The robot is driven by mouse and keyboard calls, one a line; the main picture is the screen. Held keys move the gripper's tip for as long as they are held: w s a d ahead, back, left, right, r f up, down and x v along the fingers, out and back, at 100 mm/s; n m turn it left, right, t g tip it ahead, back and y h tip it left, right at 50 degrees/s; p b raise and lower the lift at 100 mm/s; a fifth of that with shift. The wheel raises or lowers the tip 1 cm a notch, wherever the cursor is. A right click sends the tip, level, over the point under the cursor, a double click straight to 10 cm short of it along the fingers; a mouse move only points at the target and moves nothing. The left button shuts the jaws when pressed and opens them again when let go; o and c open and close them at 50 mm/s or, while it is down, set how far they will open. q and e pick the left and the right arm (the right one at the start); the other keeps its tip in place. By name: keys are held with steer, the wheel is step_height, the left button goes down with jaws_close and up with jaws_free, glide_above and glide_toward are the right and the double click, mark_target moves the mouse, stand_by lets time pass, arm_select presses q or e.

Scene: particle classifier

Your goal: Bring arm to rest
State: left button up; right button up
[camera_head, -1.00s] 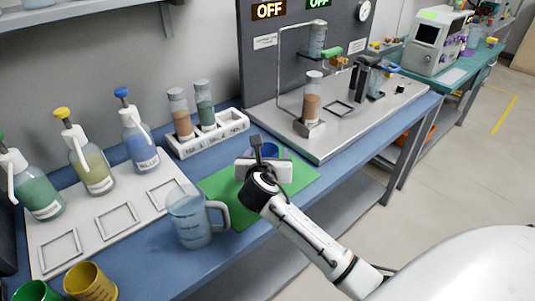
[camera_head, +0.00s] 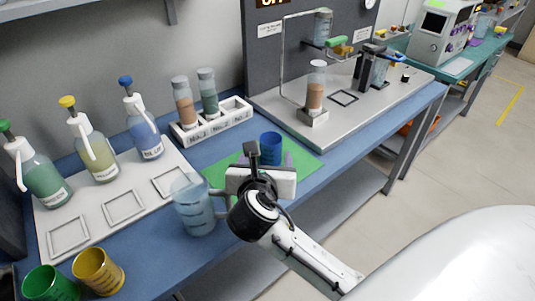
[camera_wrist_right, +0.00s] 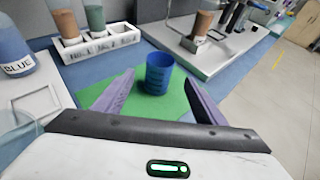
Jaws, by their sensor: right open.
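My right gripper (camera_wrist_right: 160,98) is open and empty in the right wrist view, its two purple-grey fingers spread apart. A blue cup (camera_wrist_right: 159,74) stands upright beyond the fingertips on the green mat (camera_wrist_right: 178,108), apart from them. In the head view my right arm comes in from the lower right, and its wrist and gripper body hang in front of the green mat (camera_head: 305,163). The blue cup (camera_head: 271,148) shows just beyond the gripper, whose fingers are mostly hidden there. My left gripper is not in view.
A clear pitcher (camera_head: 194,207) stands close left of my right wrist. Pump bottles (camera_head: 95,155) stand on a white tray (camera_head: 88,238) at left. A white vial rack (camera_head: 238,112) is behind the mat. A metal stand base (camera_head: 345,108) is at back right.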

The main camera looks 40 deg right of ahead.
stand_by(0.4)
steer(key=s+f+m+y, duration=0.1)
steer(key=s+f+m, duration=0.1)
steer(key=s+f+m+g, duration=0.1)
steer(key=f+m, duration=0.1)
steer(key=s+a+f+m+y, duration=0.1)
steer(key=s+f+m, duration=0.1)
steer(key=shift+s+f+g+y, duration=0.3)
steer(key=shift+s+f+g, duration=0.05)
steer(key=shift+f+g, duration=0.05)
steer(key=s+a+f+m+g+y, duration=0.2)
steer(key=s+a+f+m+y, duration=0.15)
steer(key=s+m, duration=0.6)
steer(key=s+a+f+m+g+y, duration=0.3)
steer(key=s+a+f+m, duration=0.15)
steer(key=s+m, duration=0.55)
steer(key=w+a+f+t+y, duration=0.1)
steer(key=w+a+f+t, duration=0.1)
steer(key=f, duration=0.4)
steer(key=w+a+f+t+y, duration=0.1)
steer(key=w+a+f+t, duration=0.1)
steer(key=f, duration=0.4)
steer(key=shift+w+t, duration=0.4)
